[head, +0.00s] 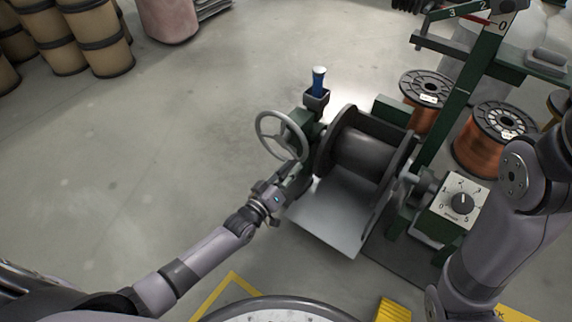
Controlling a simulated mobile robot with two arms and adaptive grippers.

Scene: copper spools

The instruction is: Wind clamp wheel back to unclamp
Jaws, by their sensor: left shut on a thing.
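The clamp wheel (262,128), a grey spoked handwheel, stands on the left side of the green winding machine (433,130). My left gripper (290,172) is at the lower rim of the wheel and is shut on it; the fingertips are small and partly hidden. A dark, empty-looking spool (362,150) sits in the machine just right of the wheel, above a pale metal plate (330,222). I cannot tell whether the clamp presses on the spool. My right arm comes in at the right edge, but its gripper is out of view.
A blue-handled tool (319,80) stands in a holder behind the wheel. Two copper spools (484,150) (424,100) stand at the right. A dial box (460,204) is on the machine's front right. Fibre drums (104,50) stand far left. The floor left of the wheel is clear.

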